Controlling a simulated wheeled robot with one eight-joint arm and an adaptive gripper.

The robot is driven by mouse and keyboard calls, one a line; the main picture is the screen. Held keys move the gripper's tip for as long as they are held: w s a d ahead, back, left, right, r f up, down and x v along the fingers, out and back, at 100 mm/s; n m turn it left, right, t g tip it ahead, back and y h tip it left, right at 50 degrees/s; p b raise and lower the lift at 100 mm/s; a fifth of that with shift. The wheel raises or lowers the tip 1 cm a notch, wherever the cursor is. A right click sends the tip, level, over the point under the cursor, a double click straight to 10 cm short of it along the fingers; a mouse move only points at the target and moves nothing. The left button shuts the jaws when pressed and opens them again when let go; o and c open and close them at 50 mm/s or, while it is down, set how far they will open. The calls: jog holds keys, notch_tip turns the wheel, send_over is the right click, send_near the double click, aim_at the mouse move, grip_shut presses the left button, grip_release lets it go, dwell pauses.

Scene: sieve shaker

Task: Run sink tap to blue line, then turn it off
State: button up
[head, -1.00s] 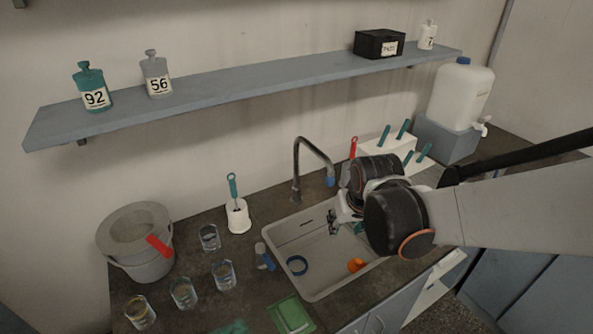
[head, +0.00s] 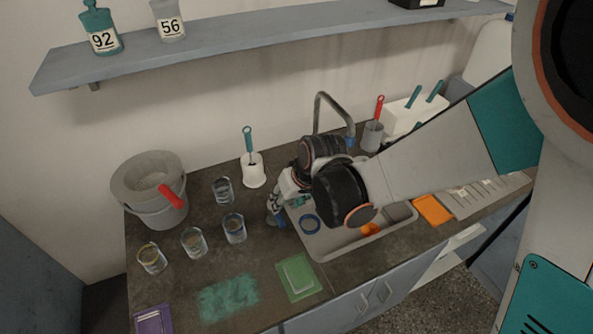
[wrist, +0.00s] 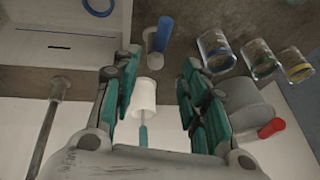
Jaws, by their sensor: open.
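The sink tap (head: 333,97), a tall grey curved pipe, stands behind the sink (head: 345,250); its post (wrist: 48,120) is at the left in the wrist view. A short grey post with a blue handle-like part (wrist: 163,35) stands on the counter just left of the sink; I cannot tell if it controls the tap. My gripper (wrist: 160,65) is open and empty, pointing toward this post, which lies beyond the fingertips. In the head view my gripper (head: 292,190) is above the sink's left edge, partly hidden by my wrist.
Several glasses (head: 234,229) with coloured bands stand left of the sink, near a grey bucket (head: 149,192). A white holder with a teal brush (head: 253,170) is close behind my gripper. A blue ring (head: 310,224) and an orange object (head: 370,230) lie in the sink.

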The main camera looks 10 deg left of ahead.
jog(key=b+x, duration=0.5)
jog(key=x, duration=0.4)
jog(key=shift+w+f, duration=0.1)
jog(key=shift+f, duration=0.1)
grip_shut()
